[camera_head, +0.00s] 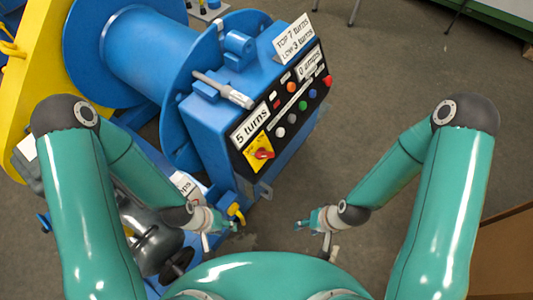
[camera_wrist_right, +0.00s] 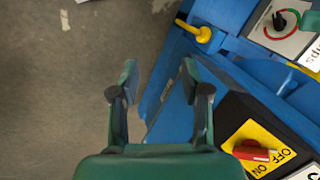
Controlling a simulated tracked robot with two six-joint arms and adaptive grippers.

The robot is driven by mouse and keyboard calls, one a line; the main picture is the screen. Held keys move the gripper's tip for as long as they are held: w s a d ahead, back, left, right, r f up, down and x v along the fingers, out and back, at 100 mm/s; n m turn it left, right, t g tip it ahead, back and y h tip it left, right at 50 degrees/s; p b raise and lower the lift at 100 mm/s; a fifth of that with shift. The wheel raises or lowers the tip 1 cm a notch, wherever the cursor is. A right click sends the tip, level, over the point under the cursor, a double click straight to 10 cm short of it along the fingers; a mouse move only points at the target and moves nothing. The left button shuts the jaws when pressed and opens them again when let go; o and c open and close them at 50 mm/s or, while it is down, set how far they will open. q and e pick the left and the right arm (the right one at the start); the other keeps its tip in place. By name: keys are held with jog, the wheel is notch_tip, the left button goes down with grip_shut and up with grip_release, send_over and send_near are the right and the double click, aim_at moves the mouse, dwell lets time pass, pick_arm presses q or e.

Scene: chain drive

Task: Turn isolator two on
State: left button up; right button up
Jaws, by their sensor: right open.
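A red rotary switch (camera_head: 264,154) sits on a yellow plate on the blue machine's black control panel. It also shows in the right wrist view (camera_wrist_right: 256,153), with OFF and ON lettering on the plate; I cannot tell which its handle points to. No label reading "isolator two" is legible. My right gripper (camera_head: 305,225) is open and empty, right of the machine and apart from it. In the right wrist view its two fingers (camera_wrist_right: 158,82) are spread, left of the switch. My left gripper (camera_head: 232,225) is near a yellow handle (camera_head: 236,211); its jaws are too small to judge.
A grey-plated dial (camera_wrist_right: 281,22) and the yellow handle (camera_wrist_right: 203,34) show in the right wrist view. A blue drum (camera_head: 150,50) stands behind.

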jog(key=shift+o, duration=1.2)
jog(key=shift+w+f+b, duration=0.1)
jog(key=shift+w+b, duration=0.2)
jog(key=shift+w, duration=0.05)
jog(key=o, duration=0.5)
jog(key=w+n+b, duration=0.1)
jog(key=w+n+t+b, duration=0.1)
jog(key=w+n+b, duration=0.1)
jog(key=shift+w+d+f+t, duration=0.3)
jog(key=shift+t, duration=0.1)
jog(key=n+t+y+b, duration=0.6)
jog(key=n+t+b, duration=0.2)
jog(key=n+b, duration=2.4)
send_near(268, 157)
jog(key=w+a+f+n, duration=0.1)
jog(key=w+a, duration=0.1)
jog(key=w+a+f+n+b, duration=0.1)
jog(key=w+a, duration=0.1)
jog(key=w+a+f+n+b, duration=0.1)
jog(key=w+a, duration=0.1)
jog(key=shift+w+a+f+n, duration=0.1)
jog(key=shift+w+n, duration=0.2)
jog(key=shift+w+a+f, duration=0.1)
jog(key=shift+w+a, duration=0.3)
